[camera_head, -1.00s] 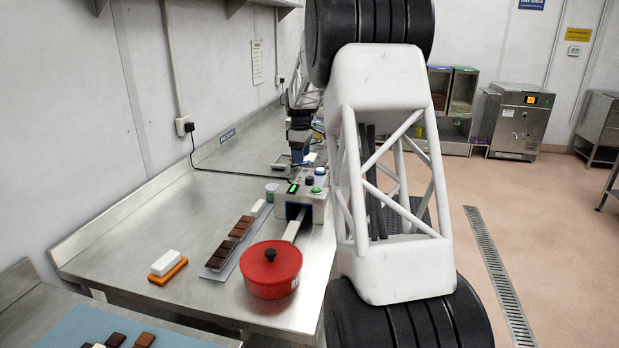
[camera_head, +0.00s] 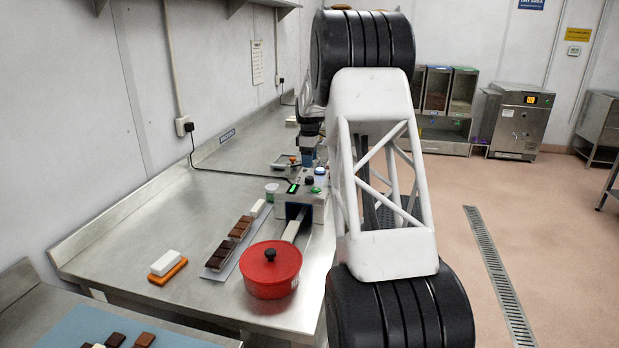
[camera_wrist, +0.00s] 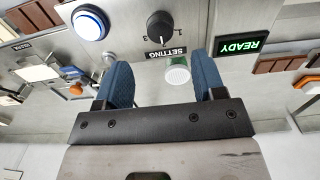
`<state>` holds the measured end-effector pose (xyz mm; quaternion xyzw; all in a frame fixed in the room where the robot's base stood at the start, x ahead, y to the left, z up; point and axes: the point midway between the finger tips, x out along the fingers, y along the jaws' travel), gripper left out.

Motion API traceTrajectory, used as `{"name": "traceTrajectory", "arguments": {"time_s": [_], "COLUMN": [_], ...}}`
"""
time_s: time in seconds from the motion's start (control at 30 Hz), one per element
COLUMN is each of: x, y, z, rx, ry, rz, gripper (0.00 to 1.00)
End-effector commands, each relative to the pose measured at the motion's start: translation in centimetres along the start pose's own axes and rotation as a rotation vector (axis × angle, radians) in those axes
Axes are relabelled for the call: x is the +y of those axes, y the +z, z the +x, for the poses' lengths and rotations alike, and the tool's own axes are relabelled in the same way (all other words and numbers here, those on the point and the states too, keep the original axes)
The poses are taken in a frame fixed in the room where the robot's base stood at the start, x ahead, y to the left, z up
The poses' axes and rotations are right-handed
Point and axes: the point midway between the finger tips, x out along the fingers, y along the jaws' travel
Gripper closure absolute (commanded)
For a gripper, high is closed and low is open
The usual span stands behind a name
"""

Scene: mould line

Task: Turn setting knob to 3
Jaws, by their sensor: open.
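The setting knob (camera_wrist: 160,28) is black and round, with a light pointer line, above a SETTING label (camera_wrist: 166,53) in the wrist view. In the head view the dark knob (camera_head: 309,181) sits on top of the grey machine (camera_head: 318,200). My gripper (camera_wrist: 164,70) is open, its two blue fingers apart with nothing held between them. The knob appears beyond the fingertips, in line with the gap. In the head view my gripper (camera_head: 308,157) is small, just behind and above the machine's top. I cannot read the number the knob points to.
A blue-lit button (camera_wrist: 90,24) and a green READY display (camera_wrist: 241,44) flank the knob. A white-and-green tub (camera_wrist: 178,72) shows beyond the fingers. A red lidded pot (camera_head: 270,272) and chocolate bars (camera_head: 229,243) stand in front of the machine.

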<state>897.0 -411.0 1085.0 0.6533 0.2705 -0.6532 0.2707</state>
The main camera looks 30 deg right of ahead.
Motion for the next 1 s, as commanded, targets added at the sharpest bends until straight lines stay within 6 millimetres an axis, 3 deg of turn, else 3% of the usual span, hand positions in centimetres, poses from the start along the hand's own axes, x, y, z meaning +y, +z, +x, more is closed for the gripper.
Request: {"name": "traceTrajectory", "arguments": {"time_s": [0.6,1.0], "x": [0.0,0.0], "y": [0.0,0.0], "z": [6.4,7.4], "rx": [-0.001,0.0], "ry": [-0.002,0.0], "rz": [0.0,0.0], "gripper": [0.37,0.37]}}
